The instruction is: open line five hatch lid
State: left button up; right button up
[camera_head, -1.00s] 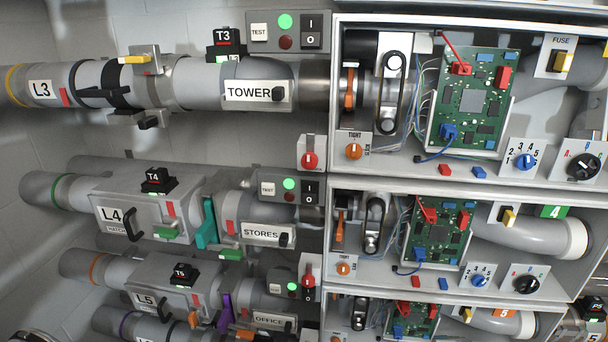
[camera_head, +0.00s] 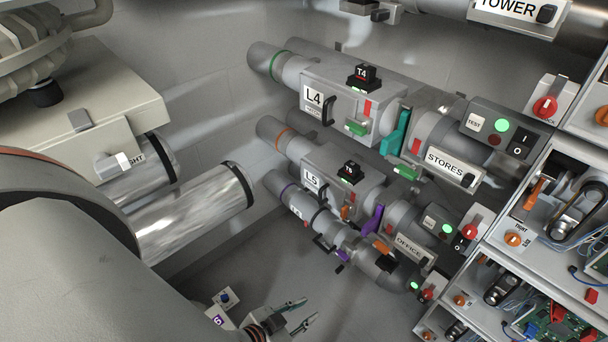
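The line five hatch box (camera_head: 349,183) is a grey housing on the L5 pipe, near the middle of the view. Its front panel carries the L5 label (camera_head: 312,179) and a dark handle (camera_head: 323,196). The lid looks shut. An orange latch (camera_head: 345,212) sits at the lower right of the panel. My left gripper (camera_head: 298,314) is low in the view, below the L5 box and apart from it. Its two slim fingers are spread, with nothing visible between them. My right gripper is not in view.
The L4 box (camera_head: 345,100) with a green latch (camera_head: 356,127) is above L5. A thinner pipe (camera_head: 338,232) runs just below L5. Open equipment shelves (camera_head: 545,160) stand at right. Grey machinery with metal cylinders (camera_head: 195,210) fills the left. Floor is clear around the gripper.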

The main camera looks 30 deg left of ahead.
aim_at(328, 191)
jog(key=u, duration=0.9)
jog(key=l+z, duration=0.3)
jog(key=l, duration=0.15)
jog(key=l+z, duration=0.35)
jog(key=l, duration=0.1)
